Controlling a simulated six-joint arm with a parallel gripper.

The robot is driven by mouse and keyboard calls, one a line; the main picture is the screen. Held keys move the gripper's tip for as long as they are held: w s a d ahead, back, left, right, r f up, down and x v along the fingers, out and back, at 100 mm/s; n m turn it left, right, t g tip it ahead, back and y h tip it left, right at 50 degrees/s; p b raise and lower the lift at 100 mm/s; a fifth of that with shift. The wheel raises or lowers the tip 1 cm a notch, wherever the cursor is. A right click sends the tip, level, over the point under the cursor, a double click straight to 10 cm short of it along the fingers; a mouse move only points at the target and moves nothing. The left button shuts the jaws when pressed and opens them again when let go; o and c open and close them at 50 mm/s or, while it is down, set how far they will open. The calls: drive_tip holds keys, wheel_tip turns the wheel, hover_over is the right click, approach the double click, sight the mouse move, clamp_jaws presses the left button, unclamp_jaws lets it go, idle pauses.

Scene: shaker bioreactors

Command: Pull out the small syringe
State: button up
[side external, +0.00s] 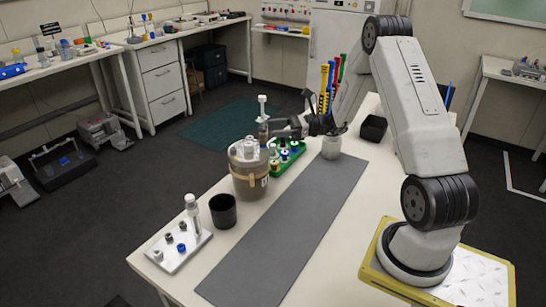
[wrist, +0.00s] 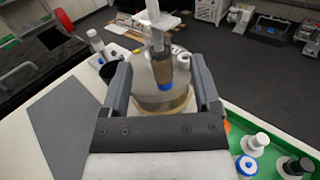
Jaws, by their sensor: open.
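A syringe (side external: 263,122) with a white plunger, brown contents and a blue lower end stands upright at the lid of the grey bioreactor vessel (side external: 249,184). It also shows in the wrist view (wrist: 161,68), between my two fingers. My gripper (side external: 272,130) is open, with its fingers on either side of the syringe and gaps visible to both. A second syringe-like item (side external: 192,206) stands upright on the white rack (side external: 172,271) at the front left. Where the first syringe meets the lid is partly hidden in the side view by the gripper.
A green rack (side external: 280,168) with white, blue and dark-capped pieces stands just right of the vessel. A black cup (side external: 224,211) stands between vessel and white rack. A pot (side external: 331,147) with tall coloured tools stands behind. The grey mat (side external: 290,225) is clear.

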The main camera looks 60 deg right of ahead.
drive_tip(key=shift+x, duration=3.1)
clamp_jaws()
drive_tip(key=shift+r, duration=1.3)
drive_tip(key=shift+r, duration=1.4)
